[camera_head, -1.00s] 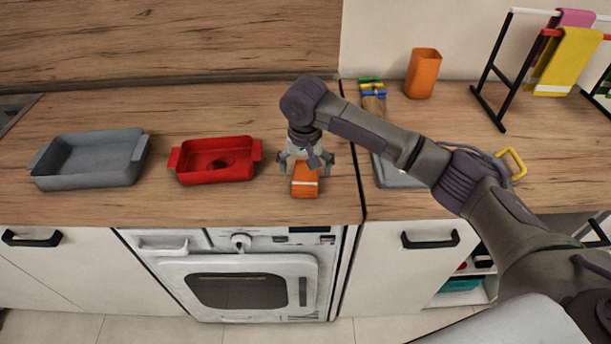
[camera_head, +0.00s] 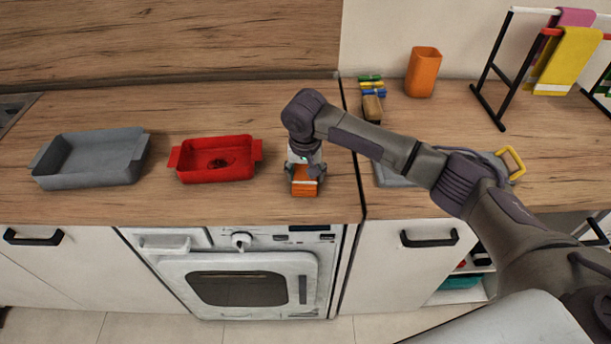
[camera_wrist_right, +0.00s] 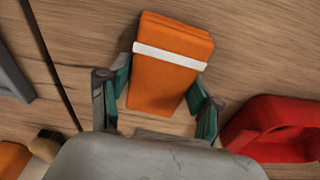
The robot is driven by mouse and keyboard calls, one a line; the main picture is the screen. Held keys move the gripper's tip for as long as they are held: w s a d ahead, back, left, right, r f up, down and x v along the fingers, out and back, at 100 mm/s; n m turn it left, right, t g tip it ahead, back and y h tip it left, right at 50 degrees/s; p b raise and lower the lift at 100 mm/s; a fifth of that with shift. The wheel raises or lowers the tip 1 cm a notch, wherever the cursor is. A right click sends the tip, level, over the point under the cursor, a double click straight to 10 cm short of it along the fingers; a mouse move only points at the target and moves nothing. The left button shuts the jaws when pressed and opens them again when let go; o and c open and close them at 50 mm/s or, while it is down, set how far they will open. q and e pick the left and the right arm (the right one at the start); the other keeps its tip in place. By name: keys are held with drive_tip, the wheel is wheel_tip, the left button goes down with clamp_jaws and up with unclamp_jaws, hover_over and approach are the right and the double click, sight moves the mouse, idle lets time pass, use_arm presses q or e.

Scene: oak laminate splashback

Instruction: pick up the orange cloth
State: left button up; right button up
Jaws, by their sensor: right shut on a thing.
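The orange cloth (camera_head: 304,188) is a folded block with a white band, lying on the wooden counter near its front edge. In the right wrist view the cloth (camera_wrist_right: 165,85) sits between the two fingers. My right gripper (camera_head: 304,178) comes down from above and is shut on the cloth, one finger at each side; it also shows in the right wrist view (camera_wrist_right: 160,100). The cloth appears to rest on the counter; any gap beneath it cannot be made out. My left gripper is not in view.
A red baking dish (camera_head: 216,174) stands just left of the cloth, and a grey dish (camera_head: 60,180) farther left. An orange cup (camera_head: 422,73) and a rack with a yellow towel (camera_head: 568,62) stand at the back right. The counter behind the cloth is clear.

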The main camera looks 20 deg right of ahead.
drive_tip(key=shift+r, duration=0.15)
drive_tip(key=shift+r, duration=0.65)
wheel_tip(320, 180, up, 3)
drive_tip(key=shift+d+f+b, duration=0.1)
drive_tip(key=shift+f+b, duration=0.05)
drive_tip(key=shift+b, duration=0.4)
drive_tip(key=s+d+r, duration=0.1)
drive_tip(key=s+r, duration=0.1)
drive_tip(key=s, duration=0.1)
drive_tip(key=s+d+r, duration=0.2)
drive_tip(key=s, duration=0.2)
drive_tip(key=s+d+r+b, duration=0.1)
drive_tip(key=s+d+r, duration=0.1)
drive_tip(key=s, duration=0.1)
drive_tip(key=shift+s+d+r, duration=0.15)
drive_tip(key=shift+d+r, duration=0.05)
drive_tip(key=shift+r, duration=0.2)
